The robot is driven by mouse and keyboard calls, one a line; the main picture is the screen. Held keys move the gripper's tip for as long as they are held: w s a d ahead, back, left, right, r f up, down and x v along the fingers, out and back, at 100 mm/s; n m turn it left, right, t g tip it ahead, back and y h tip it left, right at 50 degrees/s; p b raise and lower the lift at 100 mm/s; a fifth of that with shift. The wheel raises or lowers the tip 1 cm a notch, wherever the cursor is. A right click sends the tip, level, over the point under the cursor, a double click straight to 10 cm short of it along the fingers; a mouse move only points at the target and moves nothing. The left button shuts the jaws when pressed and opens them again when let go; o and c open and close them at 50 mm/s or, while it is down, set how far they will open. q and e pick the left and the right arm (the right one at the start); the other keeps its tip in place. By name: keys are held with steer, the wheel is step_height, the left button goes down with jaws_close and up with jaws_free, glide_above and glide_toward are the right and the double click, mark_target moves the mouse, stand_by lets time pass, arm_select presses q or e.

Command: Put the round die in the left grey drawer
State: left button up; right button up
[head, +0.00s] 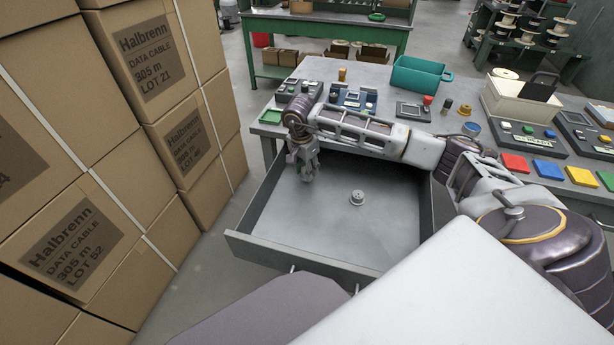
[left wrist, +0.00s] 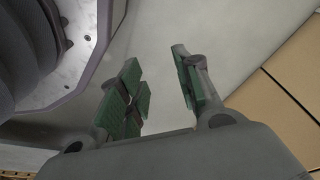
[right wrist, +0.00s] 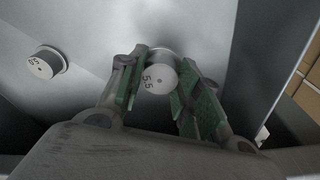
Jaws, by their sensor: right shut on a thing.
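My right gripper (head: 306,172) points down inside the open grey drawer (head: 250,240), near its left side. In the right wrist view this gripper (right wrist: 158,75) is shut on a round metal die (right wrist: 158,80) with "5.5" on its face. The head view hides this die behind the fingers. A second round die (head: 357,198) stands on the drawer floor to the right, apart from the gripper; it also shows in the right wrist view (right wrist: 47,62), its marking hard to read. My left gripper (left wrist: 155,60) is open and empty, seen only in the left wrist view.
Stacked cardboard boxes (head: 110,130) stand close on the left of the drawer. The grey worktable (head: 375,75) behind carries a teal bin (head: 420,76), a green tray (head: 271,116), devices and coloured pads. The drawer's middle and right floor is mostly clear.

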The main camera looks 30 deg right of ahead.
stand_by(0.3)
steer(key=shift+f, duration=1.6)
arm_select(q)
steer(key=shift+w+d+r, duration=0.2)
steer(key=shift+r, duration=0.4)
arm_select(e)
steer(key=shift+f, duration=0.25)
arm_select(q)
steer(key=shift+s+f, duration=0.1)
arm_select(e)
steer(key=shift+f, duration=0.1)
steer(key=o, duration=0.9)
steer(key=shift+c, duration=0.2)
arm_select(q)
steer(key=shift+s+d, duration=0.1)
steer(key=shift+s, duration=0.05)
arm_select(e)
steer(key=o, duration=0.4)
